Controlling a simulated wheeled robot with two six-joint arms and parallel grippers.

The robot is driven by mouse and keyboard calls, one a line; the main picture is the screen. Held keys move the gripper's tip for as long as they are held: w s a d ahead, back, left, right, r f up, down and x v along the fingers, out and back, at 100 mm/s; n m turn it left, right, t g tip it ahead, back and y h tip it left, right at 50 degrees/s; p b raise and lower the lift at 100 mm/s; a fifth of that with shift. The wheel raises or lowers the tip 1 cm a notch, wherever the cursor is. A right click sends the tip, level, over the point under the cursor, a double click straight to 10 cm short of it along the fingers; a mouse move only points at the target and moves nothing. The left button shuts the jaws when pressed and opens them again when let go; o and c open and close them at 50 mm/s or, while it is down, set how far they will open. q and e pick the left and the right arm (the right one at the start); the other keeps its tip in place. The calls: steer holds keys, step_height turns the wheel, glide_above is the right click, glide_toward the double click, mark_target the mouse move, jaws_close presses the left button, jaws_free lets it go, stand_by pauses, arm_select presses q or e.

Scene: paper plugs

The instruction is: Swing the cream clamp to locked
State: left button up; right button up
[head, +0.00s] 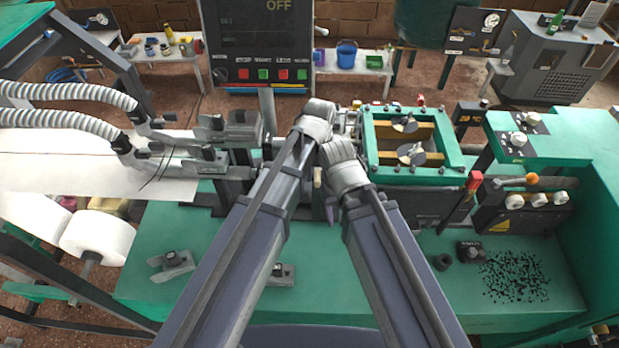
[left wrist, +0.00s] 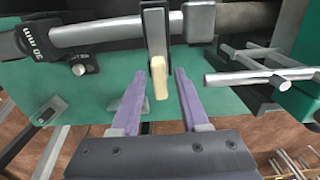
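The clamp lever with its cream grip (left wrist: 158,77) hangs down from a round grey bar in the left wrist view. A small piece of the cream grip (head: 318,176) also shows between my two arms in the head view. My left gripper (left wrist: 160,73) is open, its purple fingers on either side of the cream grip with a gap at each side. In the head view my left gripper (head: 317,120) is at the middle of the machine, its fingers hidden.
A green frame (head: 455,165) with brass-coloured bars stands right of my grippers. A red-topped lever (head: 473,182) is farther right. A hanging panel (head: 262,42) reads OFF. A white paper web (head: 60,165) lies left.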

mark_target(317, 175)
stand_by(0.5)
arm_select(q)
step_height(317, 175, up, 7)
steer(key=p, duration=0.7)
stand_by(0.4)
